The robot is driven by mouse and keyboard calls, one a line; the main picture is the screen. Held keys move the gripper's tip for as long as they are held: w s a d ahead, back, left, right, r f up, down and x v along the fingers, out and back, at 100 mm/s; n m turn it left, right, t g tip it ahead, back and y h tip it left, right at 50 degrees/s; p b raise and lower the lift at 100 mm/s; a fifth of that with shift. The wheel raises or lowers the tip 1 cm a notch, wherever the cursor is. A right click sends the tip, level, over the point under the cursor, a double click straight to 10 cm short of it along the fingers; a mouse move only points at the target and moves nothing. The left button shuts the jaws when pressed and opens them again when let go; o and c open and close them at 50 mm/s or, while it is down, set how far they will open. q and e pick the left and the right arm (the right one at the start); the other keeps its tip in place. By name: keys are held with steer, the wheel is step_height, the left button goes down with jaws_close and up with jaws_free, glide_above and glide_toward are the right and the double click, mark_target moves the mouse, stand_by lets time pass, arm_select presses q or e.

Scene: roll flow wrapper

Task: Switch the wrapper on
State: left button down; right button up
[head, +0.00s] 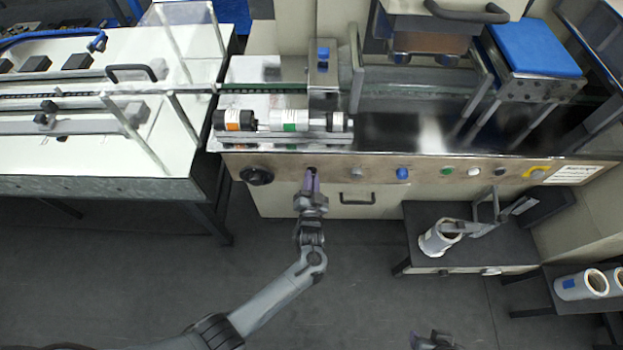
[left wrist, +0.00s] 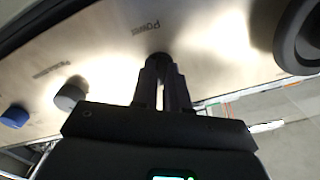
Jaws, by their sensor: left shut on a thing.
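The wrapper's metal control panel (head: 329,163) runs along the machine's front. My left gripper (head: 311,174) reaches up to it, between a large black knob and a grey knob. In the left wrist view, the fingers (left wrist: 163,72) meet the panel just under the printed word "Power" (left wrist: 146,27). They are shut on a small dark power switch (left wrist: 159,56), mostly hidden between the fingertips; its position cannot be read. My right gripper (head: 432,341) is at the bottom edge, far from the panel, and its jaws are too small to judge.
The black knob (head: 256,176) is left of my left gripper, the grey knob (head: 357,172) and blue button (head: 402,173) right. A drawer handle (head: 357,199) is below. The floor in front is clear.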

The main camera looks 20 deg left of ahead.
arm_select(q)
steer(key=c, duration=1.1)
jaws_free()
steer(key=shift+c, duration=0.2)
steer(key=p+v, duration=0.2)
steer(key=v, duration=0.8)
steer(key=shift+s+d, duration=0.2)
steer(key=shift+s, duration=0.15)
